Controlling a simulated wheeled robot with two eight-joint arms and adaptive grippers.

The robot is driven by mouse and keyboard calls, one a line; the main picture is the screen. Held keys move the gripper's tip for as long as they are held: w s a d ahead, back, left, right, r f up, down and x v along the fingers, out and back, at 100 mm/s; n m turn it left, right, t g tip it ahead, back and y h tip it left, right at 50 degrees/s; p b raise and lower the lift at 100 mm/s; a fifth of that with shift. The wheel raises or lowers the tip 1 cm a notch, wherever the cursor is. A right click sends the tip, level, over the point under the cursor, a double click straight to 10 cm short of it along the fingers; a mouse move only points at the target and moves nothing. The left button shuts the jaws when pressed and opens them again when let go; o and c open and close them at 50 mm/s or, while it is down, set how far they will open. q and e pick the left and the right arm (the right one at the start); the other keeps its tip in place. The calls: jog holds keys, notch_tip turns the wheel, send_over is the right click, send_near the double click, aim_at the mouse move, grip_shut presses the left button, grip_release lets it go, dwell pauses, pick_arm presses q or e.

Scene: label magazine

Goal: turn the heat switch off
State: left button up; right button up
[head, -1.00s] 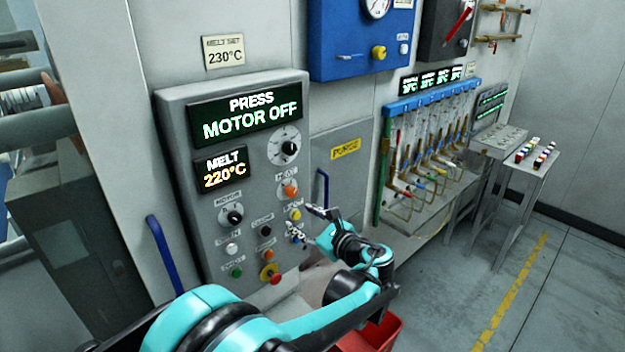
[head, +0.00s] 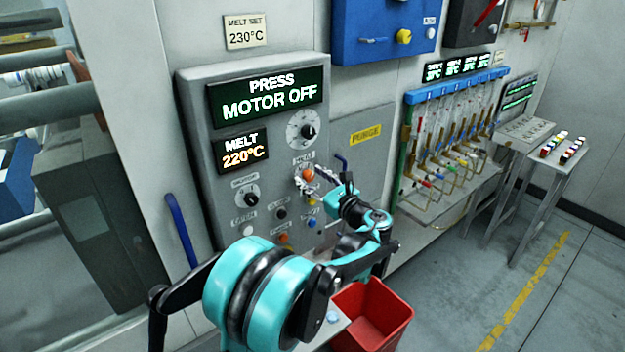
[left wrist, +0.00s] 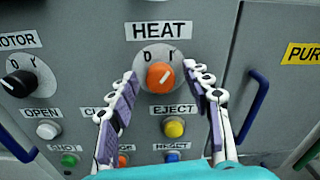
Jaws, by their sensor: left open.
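The heat switch (left wrist: 160,77) is an orange round knob under the HEAT label in the left wrist view. Its white pointer line is tilted to the upper right, toward the I mark. In the head view the orange knob (head: 307,174) shows on the right part of the grey press panel (head: 200,110). My left gripper (left wrist: 162,82) is open, with one finger on each side of the knob's lower half. Gaps show between the fingers and the knob, so it is not gripped. In the head view the left gripper (head: 308,183) is at the knob. My right gripper is out of view.
Below the heat switch are a yellow eject button (left wrist: 174,127) and a blue button (left wrist: 172,157). The black motor switch (left wrist: 20,84) is at the left. A blue handle (left wrist: 254,103) stands at the right. A red bin (head: 372,315) is below my arm.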

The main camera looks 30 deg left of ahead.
pick_arm(q)
grip_shut()
jog(key=n, duration=0.3)
jog(key=shift+n, duration=0.4)
jog(key=n, duration=0.3)
jog(key=shift+n+b, duration=0.3)
jog(key=shift+b, duration=0.05)
jog(key=n, duration=0.6)
jog(key=shift+f+n, duration=0.15)
jog(key=shift+n, duration=0.15)
